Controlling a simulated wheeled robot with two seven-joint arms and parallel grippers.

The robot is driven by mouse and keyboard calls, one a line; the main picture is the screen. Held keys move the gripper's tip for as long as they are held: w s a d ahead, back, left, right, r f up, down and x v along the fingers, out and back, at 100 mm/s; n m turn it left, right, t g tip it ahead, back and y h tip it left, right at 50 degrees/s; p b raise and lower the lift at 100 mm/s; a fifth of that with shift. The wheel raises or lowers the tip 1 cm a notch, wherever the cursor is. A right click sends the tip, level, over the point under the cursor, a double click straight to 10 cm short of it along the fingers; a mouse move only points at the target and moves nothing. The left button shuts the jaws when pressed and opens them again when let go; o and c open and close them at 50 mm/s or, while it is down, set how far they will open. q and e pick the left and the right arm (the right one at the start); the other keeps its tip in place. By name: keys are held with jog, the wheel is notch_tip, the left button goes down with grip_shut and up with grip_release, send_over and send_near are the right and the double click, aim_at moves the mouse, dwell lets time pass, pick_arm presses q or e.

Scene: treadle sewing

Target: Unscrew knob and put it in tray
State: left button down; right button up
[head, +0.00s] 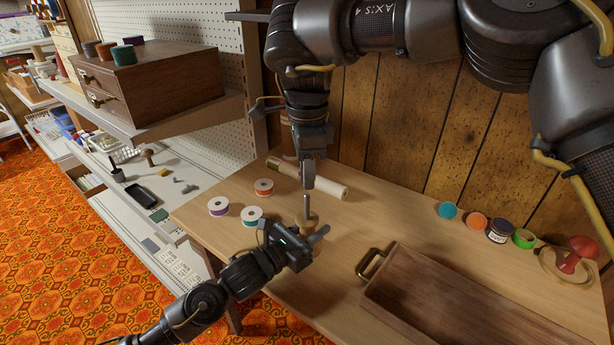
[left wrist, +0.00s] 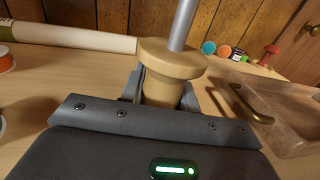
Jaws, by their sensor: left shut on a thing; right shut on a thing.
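A turned pale-wood base (head: 307,222) with an upright metal rod (head: 307,203) stands on the table. My left gripper (head: 308,240) is shut on the base, low beside the tabletop. In the left wrist view the wooden base (left wrist: 172,60) sits between the fingers, with the rod (left wrist: 183,25) rising from its flange. My right gripper (head: 309,178) comes down from above and is shut at the rod's top; the knob cannot be made out between its fingers. The wooden tray (head: 372,296) with a brass handle (head: 370,264) lies to the right.
Thread spools (head: 252,215) stand left of the base. A pale roll (head: 312,180) lies behind it. Several small jars (head: 499,231) and a red-topped wooden piece (head: 568,264) line the back right. A pegboard shelf with a drawer box (head: 160,85) stands left. Bare table separates base and tray.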

notch_tip(320, 180, up, 2)
jog(key=shift+r, duration=0.1)
pick_arm(q)
jog(key=c, duration=1)
grip_release()
jog(key=shift+o, duration=0.2)
jog(key=v, duration=1.2)
jog(key=shift+a+b, duration=0.1)
jog(key=shift+b, duration=0.25)
pick_arm(e)
jog(key=shift+f, duration=0.35)
